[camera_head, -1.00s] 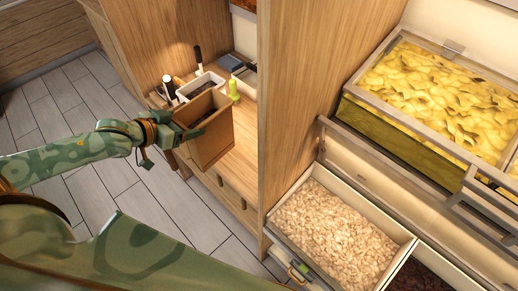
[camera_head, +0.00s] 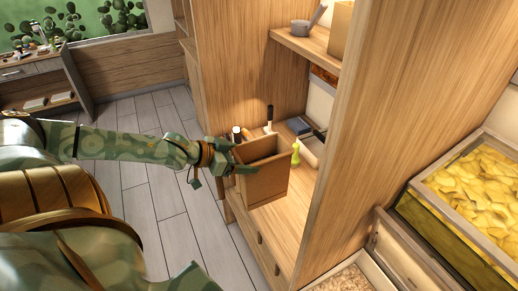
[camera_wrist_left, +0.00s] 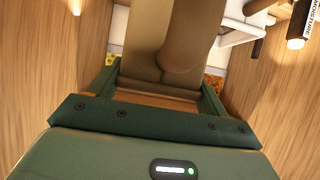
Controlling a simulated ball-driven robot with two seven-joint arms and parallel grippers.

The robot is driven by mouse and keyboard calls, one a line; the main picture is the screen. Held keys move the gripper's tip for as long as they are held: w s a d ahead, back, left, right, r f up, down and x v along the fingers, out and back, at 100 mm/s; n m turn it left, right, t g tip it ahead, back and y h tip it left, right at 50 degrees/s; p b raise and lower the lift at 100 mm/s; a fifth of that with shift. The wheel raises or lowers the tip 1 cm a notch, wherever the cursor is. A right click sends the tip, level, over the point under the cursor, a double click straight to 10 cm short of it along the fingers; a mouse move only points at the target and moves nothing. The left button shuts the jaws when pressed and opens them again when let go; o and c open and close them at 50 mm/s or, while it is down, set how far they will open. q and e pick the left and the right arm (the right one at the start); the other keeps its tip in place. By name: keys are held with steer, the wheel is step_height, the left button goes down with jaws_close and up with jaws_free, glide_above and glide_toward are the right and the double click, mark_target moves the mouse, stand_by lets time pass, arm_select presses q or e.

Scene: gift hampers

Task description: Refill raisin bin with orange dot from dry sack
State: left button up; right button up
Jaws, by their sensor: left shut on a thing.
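My left gripper (camera_head: 240,163) reaches in from the left and is shut on an open-topped brown box-like container (camera_head: 268,182), which may be the sack. The container is held roughly upright in front of the wooden cabinet's shelf, its inside mostly hidden. In the left wrist view a brown surface (camera_wrist_left: 150,62) fills the space between my left gripper's fingers (camera_wrist_left: 155,95). No raisin bin and no orange dot can be made out now. My right gripper is not in view.
A wooden cabinet panel (camera_head: 385,110) stands between the shelf and a yellow-filled bin (camera_head: 465,195) at right. A pale-filled drawer (camera_head: 350,280) shows at the bottom edge. Open tiled floor (camera_head: 150,215) lies at left.

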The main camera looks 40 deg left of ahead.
arm_select(q)
steer(key=w+d+f+b, duration=0.2)
steer(key=d+f, duration=0.4)
steer(key=w+d+f+b, duration=0.2)
steer(key=d+f, duration=0.4)
steer(key=shift+w+d, duration=0.25)
steer(key=shift+d, duration=0.15)
steer(key=o, duration=2)
steer(key=shift+f, duration=0.2)
steer(key=shift+o, duration=0.2)
